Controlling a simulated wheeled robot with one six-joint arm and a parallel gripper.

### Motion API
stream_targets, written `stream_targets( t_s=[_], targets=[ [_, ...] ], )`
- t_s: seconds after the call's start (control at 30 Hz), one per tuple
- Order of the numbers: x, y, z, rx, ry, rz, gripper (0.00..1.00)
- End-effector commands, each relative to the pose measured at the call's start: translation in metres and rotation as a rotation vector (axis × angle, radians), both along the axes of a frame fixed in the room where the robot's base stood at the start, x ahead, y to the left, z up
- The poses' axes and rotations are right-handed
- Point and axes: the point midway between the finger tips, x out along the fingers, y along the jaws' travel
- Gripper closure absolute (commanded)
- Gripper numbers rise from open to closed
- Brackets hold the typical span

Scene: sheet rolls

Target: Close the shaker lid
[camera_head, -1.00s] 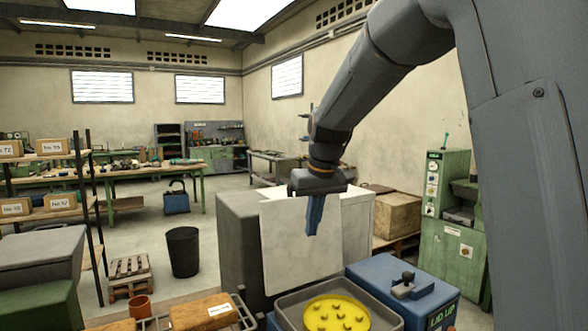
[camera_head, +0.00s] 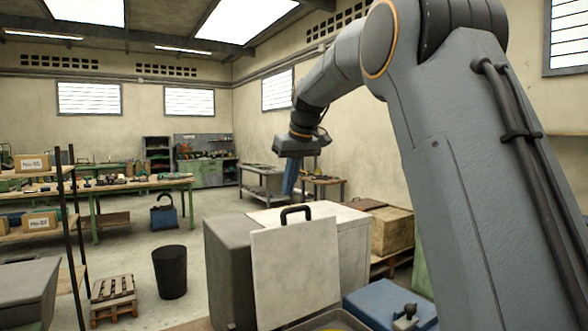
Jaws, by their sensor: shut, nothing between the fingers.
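The shaker lid (camera_head: 295,268) is a pale flat panel standing upright, with a black handle (camera_head: 296,211) on its top edge. The blue shaker body (camera_head: 375,302) shows at the bottom right, with a black knob (camera_head: 407,315) on it.
A grey cabinet with a white top (camera_head: 235,265) stands behind the lid. Wooden crates (camera_head: 391,231) are to its right. A black bin (camera_head: 170,271) and a pallet (camera_head: 113,298) stand on the floor at left. A shelf (camera_head: 70,235) is at the far left.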

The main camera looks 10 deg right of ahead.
Motion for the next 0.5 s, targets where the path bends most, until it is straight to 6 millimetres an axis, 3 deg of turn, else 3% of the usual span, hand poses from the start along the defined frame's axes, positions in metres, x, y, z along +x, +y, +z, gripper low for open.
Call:
stream_targets(
  t_s=[0.17, 0.5],
  targets=[
    [0.012, 0.003, -0.032, 0.000, 0.004, -0.001, 1.00],
    [-0.022, -0.010, -0.033, 0.000, 0.001, -0.005, 1.00]
  ],
)
